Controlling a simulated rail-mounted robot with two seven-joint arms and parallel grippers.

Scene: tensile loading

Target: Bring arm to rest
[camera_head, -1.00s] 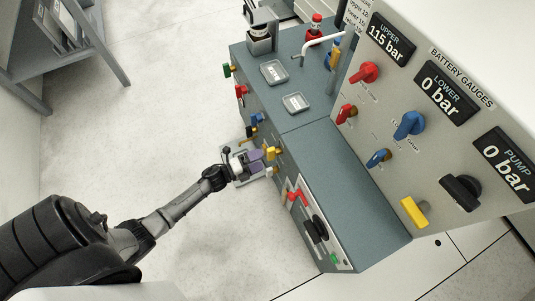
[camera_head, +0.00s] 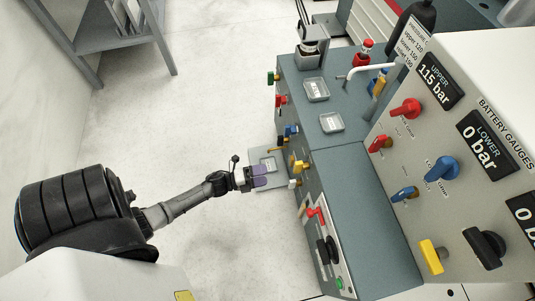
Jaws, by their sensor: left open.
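My left gripper (camera_head: 258,176) is at the end of my left arm, which comes in from the left. Its purple-padded fingers point right, toward the side of the grey-blue cabinet (camera_head: 345,205). The jaws are apart and I see nothing between them. The fingertips are close to the yellow handle (camera_head: 300,167) and the white knob (camera_head: 294,183) on the cabinet side; I cannot tell whether they touch. My right gripper is not in view.
The gauge panel (camera_head: 470,165) with coloured handles stands at the right; its upper gauge reads 115 bar. Red (camera_head: 281,101), green and blue handles stick out from the cabinet side. A grey shelf (camera_head: 110,40) stands at the upper left. The floor (camera_head: 190,120) between is clear.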

